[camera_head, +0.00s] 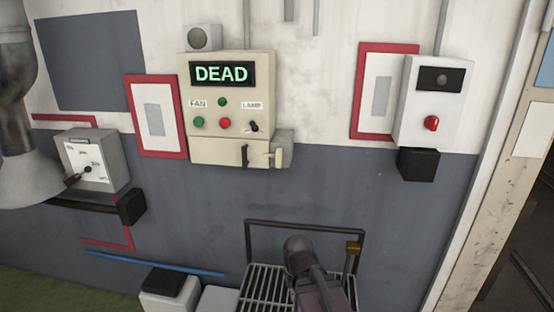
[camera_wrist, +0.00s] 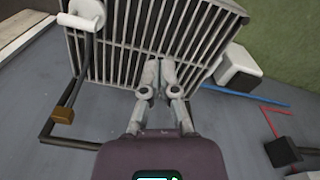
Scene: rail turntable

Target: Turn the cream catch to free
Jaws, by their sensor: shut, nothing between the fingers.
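A cream lever (camera_head: 277,158), possibly the cream catch, sticks out at the lower right of the cream panel (camera_head: 228,72). A black handle (camera_head: 244,156) hangs to its left. A pale fitting (camera_wrist: 86,14) also shows in the wrist view, with a dark rod running from it to a brass block (camera_wrist: 63,115); I cannot tell which is the catch. My gripper (camera_wrist: 160,68) is shut and empty, with its fingers together over the slatted grate (camera_wrist: 115,42). It is apart from the pale fitting. In the head view my arm hides part of the grate, and my fingertips are not clear.
The panel's display (camera_head: 222,74) reads DEAD. A white box with a red knob (camera_head: 431,123) is at right, and a dial box (camera_head: 93,160) at left. A dark rail (camera_head: 300,225) stands behind the grate. A blue bar (camera_head: 150,263) lies left of it.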

